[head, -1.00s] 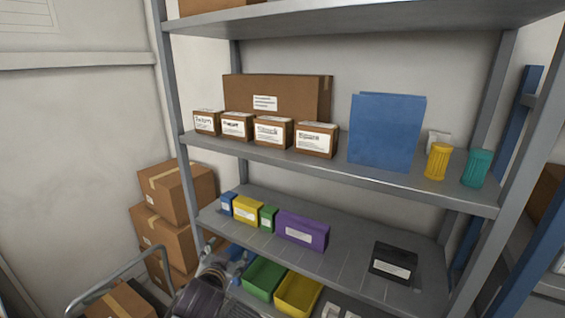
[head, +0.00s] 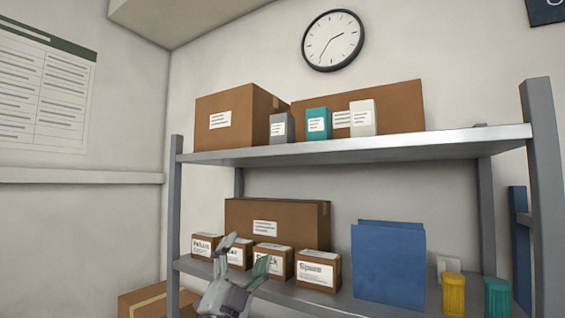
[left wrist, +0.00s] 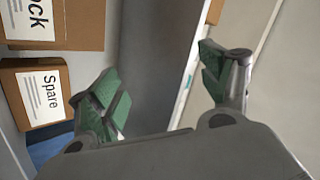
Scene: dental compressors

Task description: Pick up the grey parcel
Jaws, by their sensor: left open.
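The grey parcel (head: 281,127) is a small upright box with a white label. It stands on the top shelf in the head view, in front of a large brown carton and left of a teal box. My left gripper (head: 246,252) is open and empty, low in the head view, in front of the small labelled cartons on the shelf below and well under the parcel. In the left wrist view the spread fingers (left wrist: 165,85) have green pads, with nothing between them. The parcel does not show in that view. My right gripper is not in view.
The teal box (head: 318,123) and a white box (head: 362,118) stand right of the parcel. A large brown carton (head: 232,117) is behind it. The top shelf's front edge (head: 350,146) lies above my gripper. A blue folder (head: 388,263) stands at lower right.

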